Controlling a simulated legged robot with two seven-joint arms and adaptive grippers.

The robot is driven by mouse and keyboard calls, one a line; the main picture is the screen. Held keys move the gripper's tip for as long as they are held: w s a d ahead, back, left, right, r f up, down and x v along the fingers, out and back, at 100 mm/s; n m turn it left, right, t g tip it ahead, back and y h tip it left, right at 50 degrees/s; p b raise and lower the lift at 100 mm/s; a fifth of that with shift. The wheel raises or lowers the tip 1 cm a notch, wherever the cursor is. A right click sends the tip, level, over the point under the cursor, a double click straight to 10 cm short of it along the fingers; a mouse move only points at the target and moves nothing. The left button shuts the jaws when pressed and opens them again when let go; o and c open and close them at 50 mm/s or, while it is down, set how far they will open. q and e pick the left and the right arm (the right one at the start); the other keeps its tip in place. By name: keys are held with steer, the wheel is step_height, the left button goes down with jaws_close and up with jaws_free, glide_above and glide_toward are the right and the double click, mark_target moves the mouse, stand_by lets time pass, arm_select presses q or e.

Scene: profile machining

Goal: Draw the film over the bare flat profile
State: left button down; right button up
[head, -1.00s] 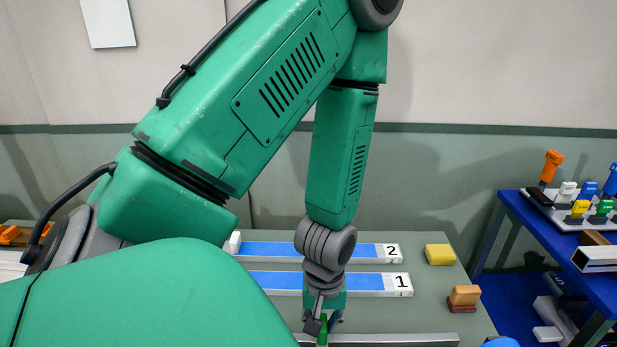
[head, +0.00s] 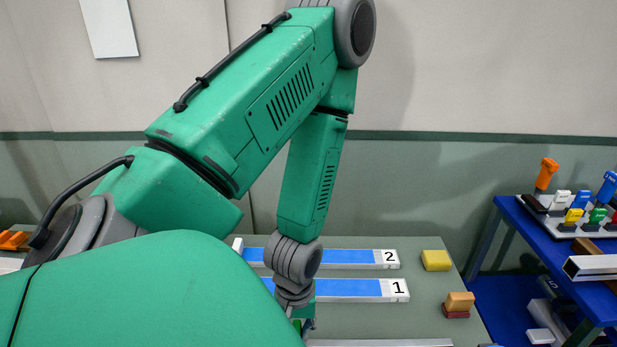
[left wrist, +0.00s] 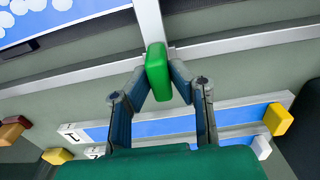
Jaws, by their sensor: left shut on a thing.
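My left gripper (left wrist: 158,80) is shut on a green block-shaped piece (left wrist: 156,72), which stands between the fingertips in the left wrist view. In the head view this gripper (head: 303,325) is low in the middle, and my forearm hides part of it. A bare grey metal profile (head: 385,343) runs along the bottom edge of the head view. In the left wrist view a long grey bar (left wrist: 250,43) passes behind the green piece. A second pale bar (left wrist: 148,18) meets it from above. I cannot tell whether film trails from the green piece. My right gripper is not in view.
Behind lie two blue-topped profiles marked 1 (head: 398,289) and 2 (head: 390,258). A yellow block (head: 436,260) and a tan-and-red block (head: 458,304) sit at the right of the grey-green table. A blue shelf (head: 548,230) with coloured tools stands farther right.

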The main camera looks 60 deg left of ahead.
arm_select(q)
steer(key=shift+s, duration=0.1)
steer(key=shift+s+a+r+p, duration=0.1)
steer(key=shift+s+a+p, duration=0.35)
steer(key=shift+s+p, duration=0.35)
steer(key=shift+s+a+p, duration=0.5)
steer(key=shift+s+a, duration=0.05)
steer(key=shift+s, duration=0.35)
steer(key=shift+s+a, duration=0.3)
steer(key=shift+s, duration=0.15)
steer(key=shift+s+a+p, duration=0.3)
steer(key=shift+s+a, duration=0.15)
steer(key=shift+s, duration=0.25)
steer(key=shift+s+a+p, duration=0.35)
steer(key=shift+s+a, duration=0.05)
steer(key=shift+s, duration=0.25)
steer(key=shift+s+a+p, duration=0.3)
steer(key=shift+s+a, duration=0.15)
steer(key=shift+s, duration=0.35)
steer(key=shift+s+a+p, duration=0.3)
steer(key=shift+s+a, duration=0.15)
steer(key=shift+s, duration=0.25)
steer(key=shift+s+a+p, duration=0.3)
steer(key=shift+s+a, duration=0.1)
steer(key=shift+s, duration=0.25)
steer(key=shift+s+a+p, duration=0.3)
steer(key=shift+s+a, duration=0.15)
steer(key=shift+s, duration=0.25)
steer(key=shift+s, duration=0.15)
